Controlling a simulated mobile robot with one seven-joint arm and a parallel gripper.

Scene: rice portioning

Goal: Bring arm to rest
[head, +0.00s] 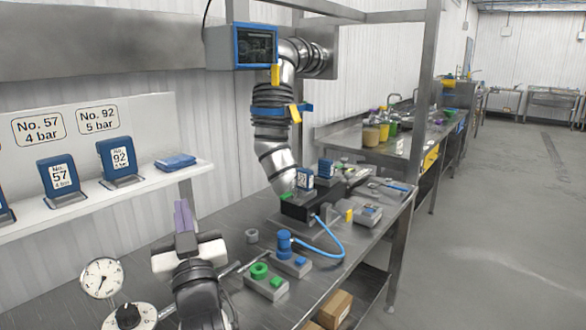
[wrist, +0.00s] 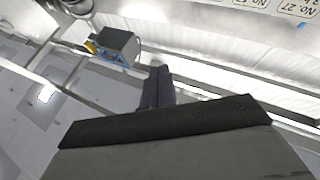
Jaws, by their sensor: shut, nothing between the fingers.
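My gripper (head: 183,217) shows at the lower left of the head view, raised above the metal bench (head: 215,215). Its purple-grey fingers point up and are closed together with nothing between them. In the wrist view the fingers (wrist: 158,88) stand up from the dark gripper body at the middle. They touch nothing that I can see. My wrist hides part of the bench below it.
A shelf (head: 120,205) with blue numbered stands is at the left. A gauge (head: 102,278) and dial are close to my arm. A blue fitting with a hose (head: 285,243) and a green-ringed block (head: 262,278) sit on the bench.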

